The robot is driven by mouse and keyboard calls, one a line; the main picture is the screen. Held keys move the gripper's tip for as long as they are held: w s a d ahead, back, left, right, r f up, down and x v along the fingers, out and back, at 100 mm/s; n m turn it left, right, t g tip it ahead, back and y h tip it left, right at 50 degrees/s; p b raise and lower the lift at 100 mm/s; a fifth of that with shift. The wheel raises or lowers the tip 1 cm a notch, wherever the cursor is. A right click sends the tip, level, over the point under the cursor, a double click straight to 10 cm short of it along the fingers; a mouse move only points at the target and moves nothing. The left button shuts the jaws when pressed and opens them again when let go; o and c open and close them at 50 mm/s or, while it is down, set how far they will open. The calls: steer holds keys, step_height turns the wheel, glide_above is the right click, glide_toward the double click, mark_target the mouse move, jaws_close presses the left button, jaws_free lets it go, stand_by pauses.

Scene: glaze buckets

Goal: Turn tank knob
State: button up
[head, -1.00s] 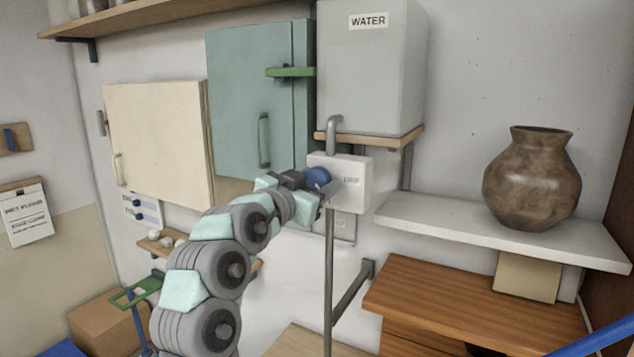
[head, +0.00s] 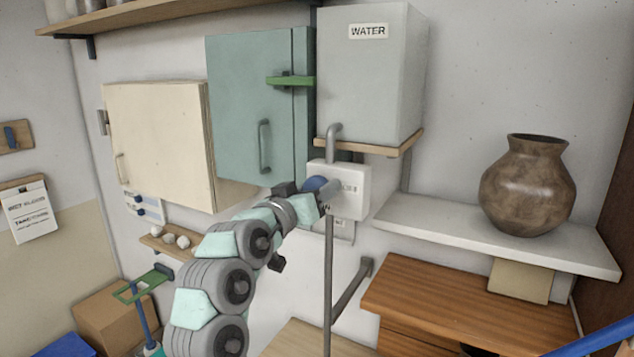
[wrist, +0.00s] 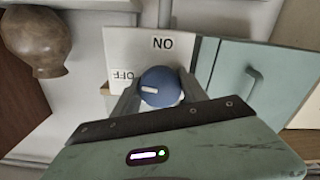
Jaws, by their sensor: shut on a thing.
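The tank knob is a round blue knob (head: 314,184) on a white plate (head: 352,181), below the grey tank marked WATER (head: 366,80). My gripper (head: 324,190) reaches it from the lower left and partly covers the plate. In the wrist view my gripper (wrist: 160,92) is shut on the knob (wrist: 162,84), with one finger on each side. A short white mark on the knob lies left of its middle, near the OFF label (wrist: 122,76). The ON label (wrist: 163,43) is above the knob in that view. Both labels appear upside down there.
A teal cabinet (head: 245,110) with a green latch (head: 290,81) hangs left of the tank. A grey pipe (head: 332,145) runs above the plate. A brown vase (head: 527,187) stands on a white shelf (head: 590,255) at right. A wooden cabinet (head: 475,300) is below.

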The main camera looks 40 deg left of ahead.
steer(key=shift+n+p, duration=0.5)
steer(key=shift+n, duration=0.5)
steer(key=o, duration=1.4)
steer(key=shift+c, duration=0.2)
steer(key=b+v, duration=0.3)
steer(key=v, duration=0.7)
steer(key=shift+s, duration=0.35)
steer(key=shift+d, duration=0.15)
